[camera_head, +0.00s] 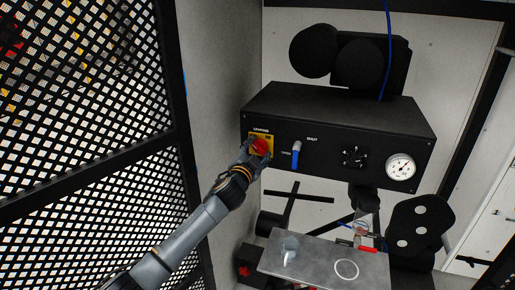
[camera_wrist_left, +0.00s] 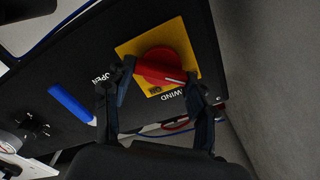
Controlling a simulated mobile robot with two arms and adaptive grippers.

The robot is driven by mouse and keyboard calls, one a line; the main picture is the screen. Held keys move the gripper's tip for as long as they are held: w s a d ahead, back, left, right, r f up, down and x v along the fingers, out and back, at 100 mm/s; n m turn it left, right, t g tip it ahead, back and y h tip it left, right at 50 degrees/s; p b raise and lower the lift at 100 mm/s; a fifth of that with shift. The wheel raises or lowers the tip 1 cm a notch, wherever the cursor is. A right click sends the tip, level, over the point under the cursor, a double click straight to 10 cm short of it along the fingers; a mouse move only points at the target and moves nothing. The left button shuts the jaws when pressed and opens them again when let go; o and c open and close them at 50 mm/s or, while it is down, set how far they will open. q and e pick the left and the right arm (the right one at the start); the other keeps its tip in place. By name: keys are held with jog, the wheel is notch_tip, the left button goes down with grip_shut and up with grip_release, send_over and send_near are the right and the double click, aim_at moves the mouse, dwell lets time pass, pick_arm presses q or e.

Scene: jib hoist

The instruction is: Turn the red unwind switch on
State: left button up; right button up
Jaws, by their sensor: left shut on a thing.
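The red unwind switch (camera_head: 261,146) is a red rotary knob on a yellow plate at the left end of a black control panel (camera_head: 330,135). My left gripper (camera_head: 252,152) is at the knob in the head view. In the left wrist view the red knob (camera_wrist_left: 164,66) sits between the two fingers of my left gripper (camera_wrist_left: 163,88), which is shut on it. A white line marks the knob, and part of the lettering on the yellow plate (camera_wrist_left: 187,45) is hidden. My right gripper is not in view.
A blue lever (camera_head: 295,157) is on the panel right of the switch, with a black knob (camera_head: 353,156) and a round gauge (camera_head: 400,167) farther right. A grey table (camera_head: 310,264) stands below. A black mesh guard (camera_head: 85,120) is on the left.

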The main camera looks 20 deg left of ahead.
pick_arm(q)
jog(key=m+p, duration=0.1)
jog(key=m, duration=0.3)
jog(key=shift+m, duration=0.4)
jog(key=m, duration=0.2)
jog(key=m+p, duration=0.1)
jog(key=m, duration=0.1)
jog(key=shift+d+f+m, duration=0.1)
jog(key=shift+f+m, duration=0.1)
jog(key=shift+m, duration=0.1)
jog(key=o, duration=1.2)
jog(key=shift+c, duration=0.2)
jog(key=shift+s, duration=0.1)
jog(key=s, duration=1.2)
jog(key=shift+a, duration=0.2)
jog(key=shift+w+f, duration=0.1)
